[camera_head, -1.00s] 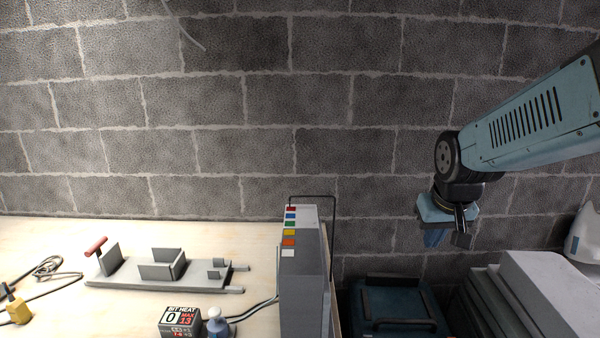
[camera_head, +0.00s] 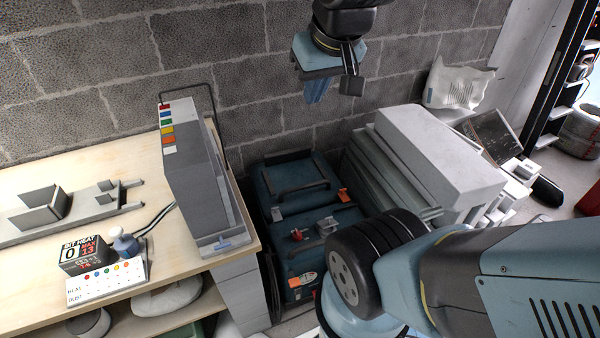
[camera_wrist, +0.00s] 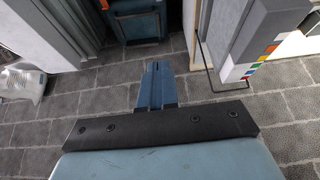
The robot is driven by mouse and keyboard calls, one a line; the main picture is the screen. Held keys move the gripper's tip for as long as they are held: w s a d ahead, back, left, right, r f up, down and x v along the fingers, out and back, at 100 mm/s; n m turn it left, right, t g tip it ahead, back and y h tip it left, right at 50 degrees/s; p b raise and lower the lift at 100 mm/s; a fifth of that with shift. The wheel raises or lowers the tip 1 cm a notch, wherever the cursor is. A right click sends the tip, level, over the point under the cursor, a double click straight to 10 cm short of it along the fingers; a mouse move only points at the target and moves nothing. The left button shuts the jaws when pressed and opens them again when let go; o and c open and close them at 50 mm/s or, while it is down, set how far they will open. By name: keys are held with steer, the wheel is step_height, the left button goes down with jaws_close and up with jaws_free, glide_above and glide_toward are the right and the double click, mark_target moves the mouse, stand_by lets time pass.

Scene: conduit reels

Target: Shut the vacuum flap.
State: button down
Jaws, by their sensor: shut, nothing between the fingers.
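A teal machine with black handles (camera_head: 290,190), which looks like the vacuum, stands on the floor between the bench and a pale stack. Its front has orange latches and a small red part (camera_head: 298,234). I cannot clearly tell which part is the flap or how far it is open. The machine also shows at the top of the wrist view (camera_wrist: 138,22). My gripper (camera_head: 316,92) hangs above and behind the machine, near the wall, fingers down. Its blue fingers are together and empty in the wrist view (camera_wrist: 157,72), apart from everything.
A grey upright box with coloured labels (camera_head: 190,150) and a wire loop stands at the bench's right end. The bench (camera_head: 130,150) holds a grey rail fixture (camera_head: 45,212) and a heat display (camera_head: 85,255). A pale slab stack (camera_head: 430,150) stands right of the machine.

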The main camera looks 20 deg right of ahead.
steer(key=w+d+f+g, duration=0.35)
steer(key=w+f, duration=0.35)
steer(key=w, duration=0.4)
steer(key=m+g, duration=0.1)
steer(key=g, duration=0.4)
glide_above(327, 221)
step_height(327, 221, down, 50)
steer(key=shift+s+r, duration=0.1)
steer(key=shift+r, duration=0.05)
